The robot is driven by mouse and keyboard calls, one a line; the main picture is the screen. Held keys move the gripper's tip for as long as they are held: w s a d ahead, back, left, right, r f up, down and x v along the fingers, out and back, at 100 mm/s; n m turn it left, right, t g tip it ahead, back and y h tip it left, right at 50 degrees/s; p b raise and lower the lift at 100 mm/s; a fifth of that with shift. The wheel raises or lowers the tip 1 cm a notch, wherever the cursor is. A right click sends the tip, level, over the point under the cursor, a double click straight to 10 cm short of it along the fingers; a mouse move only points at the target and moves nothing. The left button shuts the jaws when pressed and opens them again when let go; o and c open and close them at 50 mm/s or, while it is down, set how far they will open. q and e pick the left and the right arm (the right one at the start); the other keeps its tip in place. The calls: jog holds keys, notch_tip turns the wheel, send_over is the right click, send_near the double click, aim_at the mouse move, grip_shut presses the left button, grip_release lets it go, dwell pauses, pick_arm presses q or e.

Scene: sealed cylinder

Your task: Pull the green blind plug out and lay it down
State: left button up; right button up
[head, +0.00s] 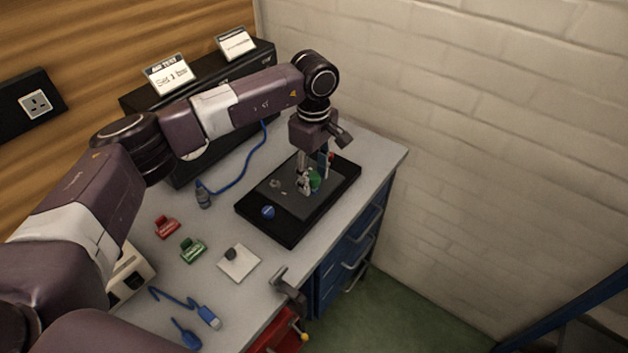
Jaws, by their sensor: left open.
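The green blind plug (316,181) shows on the dark grey part of a black board (283,229) near the bench's right end. My left gripper (309,181) points down from above, right at the plug. Its fingers are open and partly cover the plug. I cannot tell whether a finger touches it, or what the plug sits in. My right gripper is not in view.
A blue round part (267,212) lies on the board. A blue hose (242,183) runs behind it. A red clip (167,227), a green clip (193,250) and a white plate (239,263) lie left. Bare bench top shows between them.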

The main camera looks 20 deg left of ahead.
aim_at(314, 175)
pick_arm(q)
grip_shut()
jog(key=shift+r, duration=0.15)
jog(key=shift+r+p, duration=1.2)
jog(key=shift+r, duration=1.65)
